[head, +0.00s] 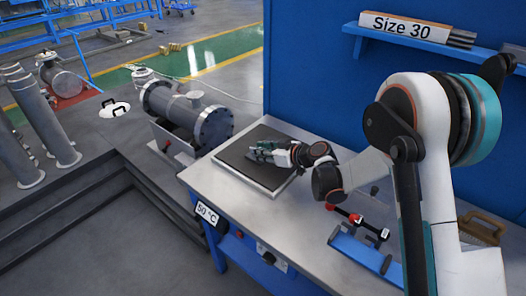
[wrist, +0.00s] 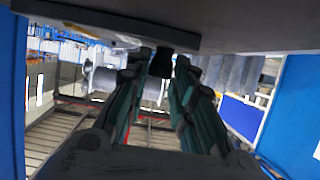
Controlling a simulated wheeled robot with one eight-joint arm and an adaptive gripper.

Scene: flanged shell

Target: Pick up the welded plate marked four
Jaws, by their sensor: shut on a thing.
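My gripper (head: 264,151) is low over the far part of a dark flat surface with a light border (head: 245,176), on the workbench. Its teal fingers fill the middle of the wrist view (wrist: 170,80), which looks upside down. A small dark piece (wrist: 160,63) shows between the fingertips, and the gripper is shut on it. A dark-edged slab (wrist: 100,22) crosses the top of that view, close to this piece; I cannot tell whether they are joined. No mark four is readable, so I cannot confirm that the held piece is the welded plate.
The workbench (head: 225,192) carries a blue fixture with a red-handled clamp (head: 360,240) and a brush (head: 482,226) at the right. A blue panel (head: 315,80) with a shelf stands behind. A flanged shell (head: 190,113) stands beyond the bench's left end.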

